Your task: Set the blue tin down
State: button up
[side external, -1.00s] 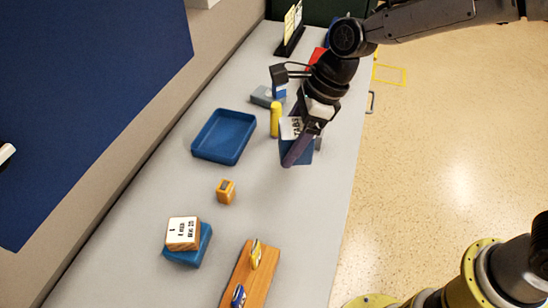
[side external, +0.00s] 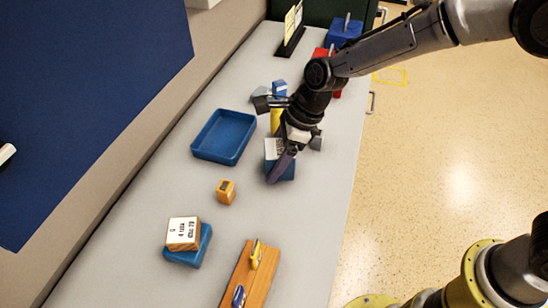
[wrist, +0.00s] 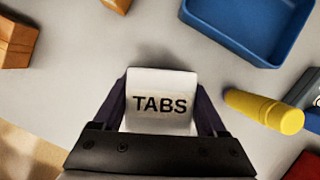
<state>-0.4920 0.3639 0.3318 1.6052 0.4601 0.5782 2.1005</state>
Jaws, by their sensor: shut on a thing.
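The blue tin (side external: 283,171) has a pale top lettered TABS; that top (wrist: 160,103) fills the middle of the wrist view. My gripper (wrist: 162,100) is shut on the tin, one dark finger at each side of it. In the side view the tin is low over the grey table (side external: 185,185), right of the blue tray. I cannot tell whether its underside touches the table, and a finger hides part of its front.
The empty blue tray (side external: 224,137) is to the left. A yellow cylinder (side external: 276,122) stands close behind the tin. A small orange block (side external: 226,191), a labelled wooden block (side external: 183,233) and a wooden board (side external: 262,280) are nearer. Bare table lies between tin and board.

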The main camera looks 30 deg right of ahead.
jog(key=o, duration=1.4)
jog(key=shift+f, duration=0.15)
jog(key=shift+d+r, duration=0.1)
jog(key=shift+r, duration=0.35)
jog(key=v, duration=1.1)
jog(key=shift+d+r, duration=0.1)
jog(key=shift+r, duration=0.15)
